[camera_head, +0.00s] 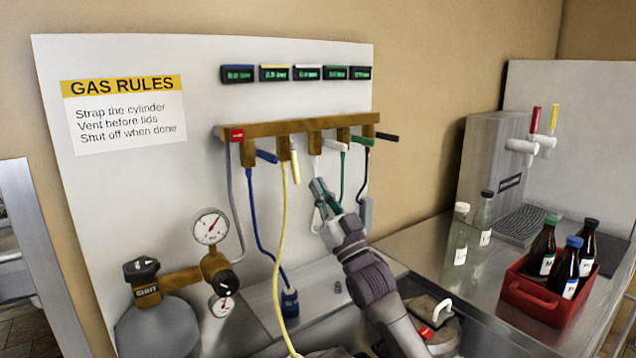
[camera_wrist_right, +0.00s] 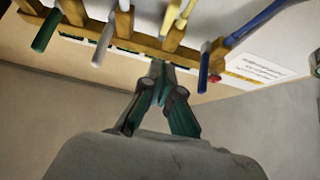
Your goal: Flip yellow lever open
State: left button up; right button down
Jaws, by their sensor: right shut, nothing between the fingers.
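The yellow lever (camera_head: 295,166) sits on the wooden gas manifold (camera_head: 270,127) and points down, tilted slightly. My right gripper (camera_head: 317,186) is shut and empty. In the head view its fingertips are just right of the yellow lever's lower end; whether they touch it I cannot tell. My left gripper is not in view.
A blue lever (camera_head: 266,156) is left of the yellow one; white (camera_head: 335,144), green (camera_head: 362,140) and black (camera_head: 387,137) levers are right. Hoses hang below. A gauge (camera_head: 211,227) stands lower left; a red crate (camera_head: 535,295) of bottles sits on the right counter.

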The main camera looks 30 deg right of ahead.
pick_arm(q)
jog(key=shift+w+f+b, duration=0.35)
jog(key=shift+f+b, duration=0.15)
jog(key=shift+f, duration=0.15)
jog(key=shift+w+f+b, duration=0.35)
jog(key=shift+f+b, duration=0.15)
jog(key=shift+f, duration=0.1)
pick_arm(e)
notch_tip(320, 180, down, 8)
jog(key=s, duration=0.2)
jog(key=shift+s+d, duration=0.25)
jog(key=shift+s, duration=0.1)
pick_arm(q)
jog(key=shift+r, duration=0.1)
pick_arm(e)
jog(key=shift+r, duration=0.1)
